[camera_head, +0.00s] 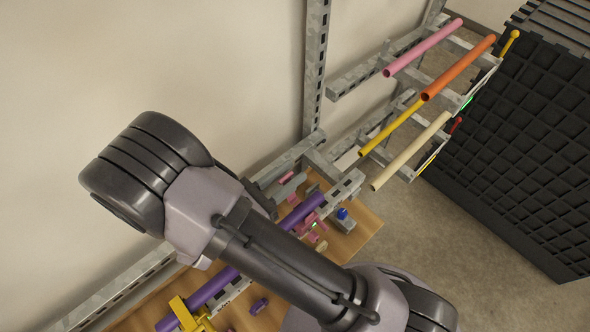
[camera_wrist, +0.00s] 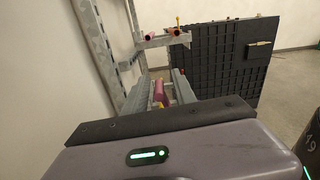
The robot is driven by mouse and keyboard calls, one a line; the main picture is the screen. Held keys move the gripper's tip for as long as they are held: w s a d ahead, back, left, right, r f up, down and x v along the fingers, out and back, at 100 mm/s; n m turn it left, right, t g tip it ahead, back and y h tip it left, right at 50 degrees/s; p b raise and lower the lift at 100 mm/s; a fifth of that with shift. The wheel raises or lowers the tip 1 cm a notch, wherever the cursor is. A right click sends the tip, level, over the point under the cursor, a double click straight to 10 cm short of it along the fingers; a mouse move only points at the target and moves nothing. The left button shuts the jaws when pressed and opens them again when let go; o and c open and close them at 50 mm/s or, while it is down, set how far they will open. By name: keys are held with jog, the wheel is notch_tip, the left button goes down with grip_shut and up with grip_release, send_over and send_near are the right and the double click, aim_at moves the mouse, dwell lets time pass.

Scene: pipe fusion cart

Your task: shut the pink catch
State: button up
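The pink catch (camera_head: 309,224) shows in the head view as small pink parts beside the purple pipe (camera_head: 305,209) on the wooden cart top. My arm crosses in front and hides part of the cart. Whether the catch is open or shut is too small to tell. In the wrist view a magenta-purple piece (camera_wrist: 160,93) shows between metal rails; I cannot tell if it is the pipe or the catch. A grey housing with a green light, likely my gripper's body (camera_wrist: 150,155), fills the bottom of the wrist view. No fingertips show.
A blue knob (camera_head: 342,213) stands right of the catch. A yellow clamp (camera_head: 190,314) is at the lower left of the cart. A metal rack holds pink (camera_head: 423,48), orange (camera_head: 458,67), yellow and cream pipes. A black panel (camera_head: 520,140) stands right, with bare floor before it.

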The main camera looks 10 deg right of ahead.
jog(key=shift+x, duration=1)
grip_shut()
dwell(0.7)
